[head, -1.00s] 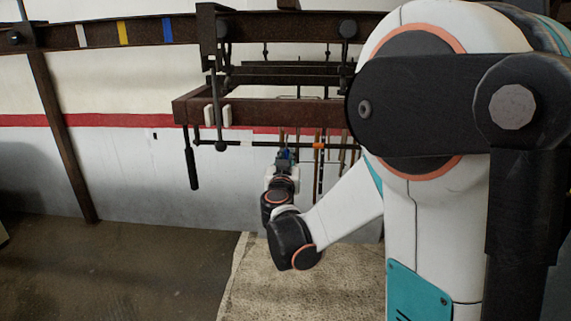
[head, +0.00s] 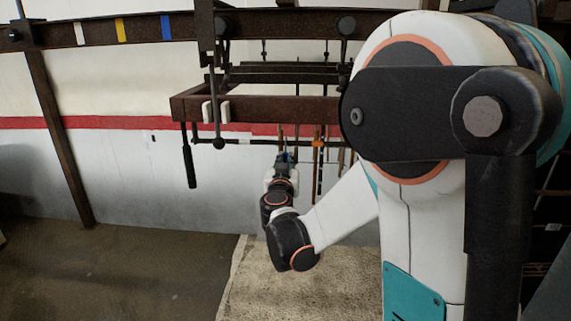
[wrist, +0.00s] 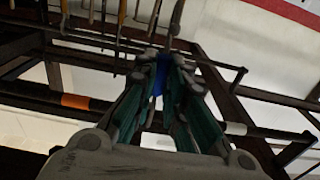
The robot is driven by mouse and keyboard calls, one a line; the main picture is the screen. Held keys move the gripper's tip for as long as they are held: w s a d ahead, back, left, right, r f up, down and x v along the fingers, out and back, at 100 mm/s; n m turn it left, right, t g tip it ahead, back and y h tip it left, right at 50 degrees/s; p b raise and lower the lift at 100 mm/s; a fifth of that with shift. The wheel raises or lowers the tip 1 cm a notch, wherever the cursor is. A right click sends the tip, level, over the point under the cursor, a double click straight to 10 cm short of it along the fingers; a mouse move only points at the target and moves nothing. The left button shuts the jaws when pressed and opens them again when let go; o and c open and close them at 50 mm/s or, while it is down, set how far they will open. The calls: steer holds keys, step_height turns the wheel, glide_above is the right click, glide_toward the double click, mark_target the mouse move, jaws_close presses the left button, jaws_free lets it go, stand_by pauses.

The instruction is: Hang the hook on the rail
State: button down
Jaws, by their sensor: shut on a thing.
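My gripper (head: 284,160) is at the end of my arm, just below the thin dark rail (head: 262,142) in the head view. In the wrist view my gripper (wrist: 160,62) is shut on a blue piece (wrist: 157,82), apparently part of the hook. A dark, narrow shape rises past the fingertips; I cannot tell whether it belongs to the hook. The rail (wrist: 272,133), with an orange band and a white band, passes behind the fingers, which hide its middle. I cannot tell whether the hook touches the rail.
A brown rack frame (head: 260,104) spans above the rail. Several thin tools (wrist: 120,15) hang beyond it. A dark handle (head: 189,165) hangs at the frame's left end. A pale mat (head: 250,285) lies on the floor, with open floor at left.

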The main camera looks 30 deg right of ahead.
steer(key=shift+f, duration=0.2)
steer(key=c, duration=1.6)
jaws_free()
steer(key=shift+o, duration=0.2)
steer(key=v, duration=1.2)
